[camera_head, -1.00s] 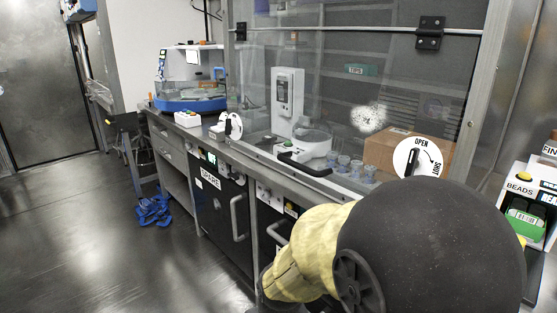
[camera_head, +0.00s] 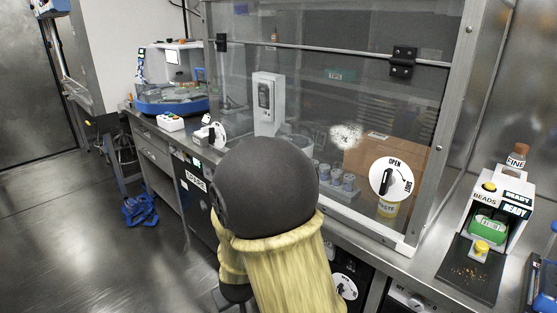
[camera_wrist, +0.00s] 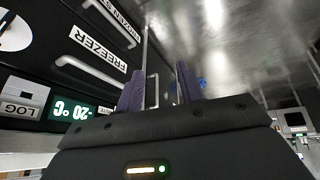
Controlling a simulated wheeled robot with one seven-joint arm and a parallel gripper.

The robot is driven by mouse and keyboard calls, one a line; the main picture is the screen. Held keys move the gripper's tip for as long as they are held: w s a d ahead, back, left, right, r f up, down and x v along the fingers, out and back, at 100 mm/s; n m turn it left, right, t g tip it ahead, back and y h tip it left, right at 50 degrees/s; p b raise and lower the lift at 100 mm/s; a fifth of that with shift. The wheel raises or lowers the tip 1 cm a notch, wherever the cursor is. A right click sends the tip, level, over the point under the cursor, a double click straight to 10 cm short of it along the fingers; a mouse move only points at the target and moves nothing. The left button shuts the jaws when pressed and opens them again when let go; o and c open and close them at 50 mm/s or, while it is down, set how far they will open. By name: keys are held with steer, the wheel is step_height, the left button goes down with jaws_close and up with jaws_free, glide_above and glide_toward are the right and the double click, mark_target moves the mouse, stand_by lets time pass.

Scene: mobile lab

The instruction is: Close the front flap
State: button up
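The clear front flap (camera_head: 300,100) of the bench enclosure hangs below a metal rail with two black hinges (camera_head: 404,62). A white round dial (camera_head: 391,179) marked OPEN and SHUT sits at its lower right, with its black pointer slanted near OPEN. My arm hides the flap's lower left part, so I cannot tell whether it is fully shut. My gripper (camera_wrist: 160,88) shows only in the wrist view. Its two dark purple fingers are apart with nothing between them. It is beside the freezer fronts (camera_wrist: 100,45), away from the flap.
Behind the flap are a cardboard box (camera_head: 375,155), blue-lidded cups (camera_head: 335,180) and a white instrument (camera_head: 267,102). A beads dispenser (camera_head: 493,205) stands at the right. A blue machine (camera_head: 170,95) is at the far left of the bench. The floor (camera_head: 90,230) at left is mostly open.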

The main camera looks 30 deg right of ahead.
steer(key=w+d+r+n+t+h+p, duration=0.2)
steer(key=r+h+p, duration=0.4)
steer(key=r+p, duration=0.3)
steer(key=w+d+r+n+t+h+p, duration=0.3)
steer(key=d+r+n+t+h+p, duration=0.2)
steer(key=r+p, duration=0.4)
steer(key=shift+w+r+n+h+p, duration=0.2)
steer(key=shift+n+h+p, duration=0.25)
steer(key=shift+h, duration=0.65)
steer(key=p+x, duration=0.2)
steer(key=x, duration=1.5)
steer(key=shift+w+r, duration=0.1)
steer(key=shift+r, duration=0.05)
steer(key=shift+d, duration=0.1)
jaws_close()
